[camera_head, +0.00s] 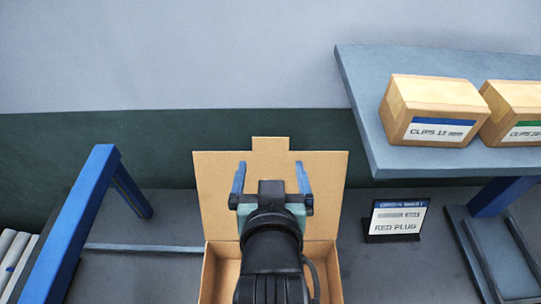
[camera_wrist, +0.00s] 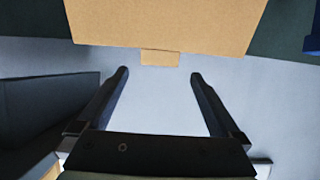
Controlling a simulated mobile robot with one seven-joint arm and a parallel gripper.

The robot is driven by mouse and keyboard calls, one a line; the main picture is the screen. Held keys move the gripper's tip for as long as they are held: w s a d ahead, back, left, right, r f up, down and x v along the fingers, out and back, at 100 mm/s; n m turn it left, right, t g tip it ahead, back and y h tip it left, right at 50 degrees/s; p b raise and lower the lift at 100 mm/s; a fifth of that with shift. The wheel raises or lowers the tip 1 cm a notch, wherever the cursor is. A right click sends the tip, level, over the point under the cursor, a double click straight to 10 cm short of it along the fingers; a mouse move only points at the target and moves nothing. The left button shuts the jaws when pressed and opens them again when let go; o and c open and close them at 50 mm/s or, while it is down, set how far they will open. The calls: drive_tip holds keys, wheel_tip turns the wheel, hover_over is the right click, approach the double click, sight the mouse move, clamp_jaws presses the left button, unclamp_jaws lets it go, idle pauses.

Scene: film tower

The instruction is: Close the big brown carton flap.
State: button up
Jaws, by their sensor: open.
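The brown carton (camera_head: 334,272) stands on the grey surface at the bottom centre of the head view. Its big flap (camera_head: 325,185) stands up at the back, with a small tab at its top edge. The carton's top is open, and my arm hides much of its inside. My gripper (camera_head: 271,165) is in front of the flap in the head view, its two fingers apart and empty. In the wrist view the flap (camera_wrist: 165,22) fills the top, its tab pointing down between and beyond the open fingertips (camera_wrist: 160,72). I see no contact between fingers and flap.
A raised grey shelf (camera_head: 360,120) at the right holds two boxes, one marked CLIPS (camera_head: 435,110). A RED PLUG sign (camera_head: 396,220) stands right of the carton. A blue frame (camera_head: 85,215) stands at the left, with pale rolls (camera_head: 14,262) beside it.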

sight(271, 146)
drive_tip(key=p+x, duration=0.1)
drive_tip(key=x, duration=0.6)
drive_tip(key=shift+w+p, duration=0.4)
drive_tip(key=shift+c, duration=0.2)
drive_tip(key=shift+f, duration=0.1)
clamp_jaws()
